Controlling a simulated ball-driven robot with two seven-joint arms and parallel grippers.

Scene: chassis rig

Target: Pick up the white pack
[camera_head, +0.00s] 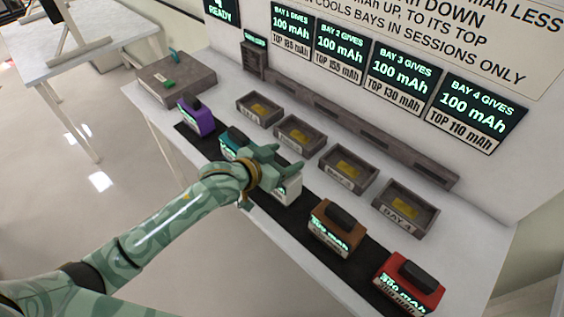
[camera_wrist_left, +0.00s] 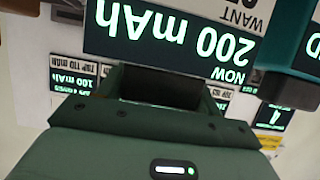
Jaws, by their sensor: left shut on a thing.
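The white pack (camera_head: 291,190) is on the black strip in the middle of the row, partly hidden by my left gripper (camera_head: 272,170). The gripper reaches over it from above and is shut on its top. In the left wrist view the pack's dark display (camera_wrist_left: 180,38) reads 200 mAh, upside down, close in front of the gripper's dark green body. Whether the pack is clear of the strip cannot be told. My right gripper is not in view.
A teal pack (camera_head: 231,142) stands close to the left gripper, with a purple pack (camera_head: 197,117) beyond it. A brown pack (camera_head: 337,228) and red pack (camera_head: 411,281) stand to the right. Open bay trays, such as the Bay 4 tray (camera_head: 400,222), line the table behind.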

